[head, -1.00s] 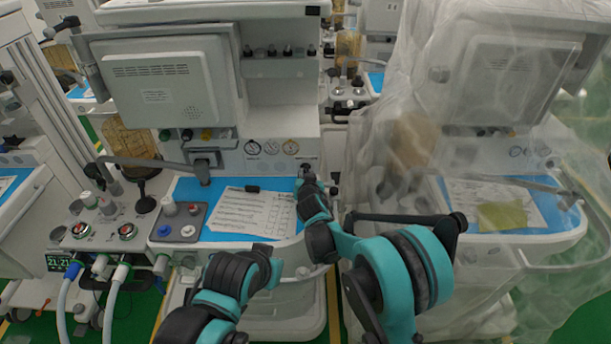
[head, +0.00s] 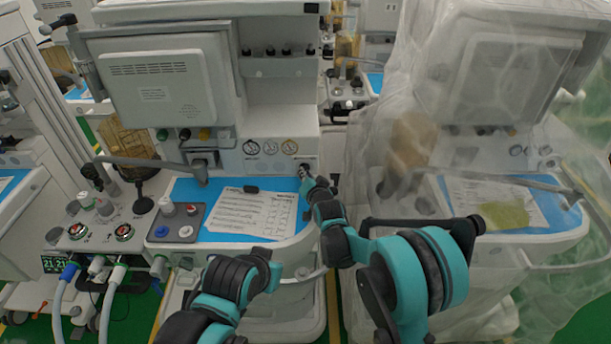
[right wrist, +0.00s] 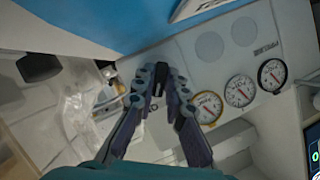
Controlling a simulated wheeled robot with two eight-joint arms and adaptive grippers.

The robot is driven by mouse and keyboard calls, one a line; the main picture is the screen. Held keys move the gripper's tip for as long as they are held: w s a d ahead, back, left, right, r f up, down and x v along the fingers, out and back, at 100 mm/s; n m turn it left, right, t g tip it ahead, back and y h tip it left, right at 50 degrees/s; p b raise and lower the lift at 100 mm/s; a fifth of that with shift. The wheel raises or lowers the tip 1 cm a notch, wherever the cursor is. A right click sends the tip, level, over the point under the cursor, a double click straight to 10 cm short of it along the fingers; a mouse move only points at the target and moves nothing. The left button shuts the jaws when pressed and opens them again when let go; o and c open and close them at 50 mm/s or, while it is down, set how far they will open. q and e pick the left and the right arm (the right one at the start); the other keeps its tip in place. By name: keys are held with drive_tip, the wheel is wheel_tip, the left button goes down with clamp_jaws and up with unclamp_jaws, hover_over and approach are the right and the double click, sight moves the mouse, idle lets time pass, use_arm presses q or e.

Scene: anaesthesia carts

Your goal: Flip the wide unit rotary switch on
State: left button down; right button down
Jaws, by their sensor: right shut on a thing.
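The wide unit is the large grey-white cart (head: 275,125) at centre-left in the head view, with round gauges on its front panel. My right gripper (head: 304,172) is at that panel, just right of and below the gauges. In the right wrist view, my right gripper (right wrist: 158,84) has its fingers closed around a small dark knob (right wrist: 158,76), seemingly the rotary switch; the fingers hide most of it and its setting cannot be read. My left arm shows low in the head view over the cart's front edge; its fingers cannot be made out.
A blue worktop (head: 190,188) with a printed sheet (head: 252,214) lies below the panel. A grey swing arm (head: 140,161) reaches over its left side. A second cart under clear plastic sheeting (head: 400,150) stands close on the right, near my right arm.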

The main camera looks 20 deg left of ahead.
drive_tip(key=c, duration=1.6)
unclamp_jaws()
drive_tip(key=shift+o, duration=0.2)
drive_tip(key=v, duration=1.2)
drive_tip(key=shift+f, duration=0.1)
